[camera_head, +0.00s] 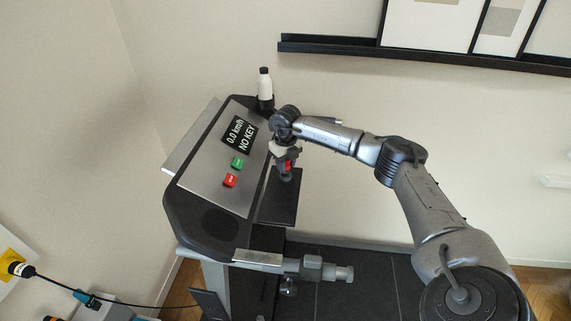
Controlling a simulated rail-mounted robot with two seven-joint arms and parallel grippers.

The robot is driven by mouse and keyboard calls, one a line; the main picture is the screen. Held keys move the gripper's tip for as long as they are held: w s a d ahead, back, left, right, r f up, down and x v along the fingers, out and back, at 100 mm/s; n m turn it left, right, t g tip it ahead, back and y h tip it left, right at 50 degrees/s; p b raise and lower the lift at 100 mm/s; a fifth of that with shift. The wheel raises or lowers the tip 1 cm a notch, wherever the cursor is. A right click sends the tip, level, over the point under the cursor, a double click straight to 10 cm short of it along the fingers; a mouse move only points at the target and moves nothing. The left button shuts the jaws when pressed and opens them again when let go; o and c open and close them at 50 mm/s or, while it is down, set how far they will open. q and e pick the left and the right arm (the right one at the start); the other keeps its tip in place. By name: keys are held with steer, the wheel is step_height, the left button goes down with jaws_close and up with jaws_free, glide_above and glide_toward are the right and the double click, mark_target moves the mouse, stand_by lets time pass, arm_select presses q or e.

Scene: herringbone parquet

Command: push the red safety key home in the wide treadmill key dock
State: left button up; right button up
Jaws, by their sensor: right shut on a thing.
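The treadmill console (215,165) stands at centre left, and its display (240,133) reads "0.0 km/h NO KEY". My right gripper (286,166) is shut on the red safety key (288,165), to the right of the console panel. The fingers cover part of the key. A dark flat plate (281,202) lies below the gripper. I cannot tell whether the key touches anything under it. The key dock cannot be made out clearly. My left gripper is not in view.
A green button (237,162) and a red button (230,180) sit on the console. A white bottle (265,84) stands at its far corner. A black picture ledge (420,56) runs along the wall. A cable (130,305) runs at the lower left.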

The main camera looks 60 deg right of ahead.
stand_by(0.8)
steer(key=shift+p, duration=0.3)
stand_by(0.3)
steer(key=shift+f, duration=0.1)
stand_by(0.7)
steer(key=shift+f+b, duration=0.35)
steer(key=shift+f, duration=0.45)
steer(key=shift+f+b, duration=0.3)
steer(key=shift+f, duration=0.2)
steer(key=o, duration=1)
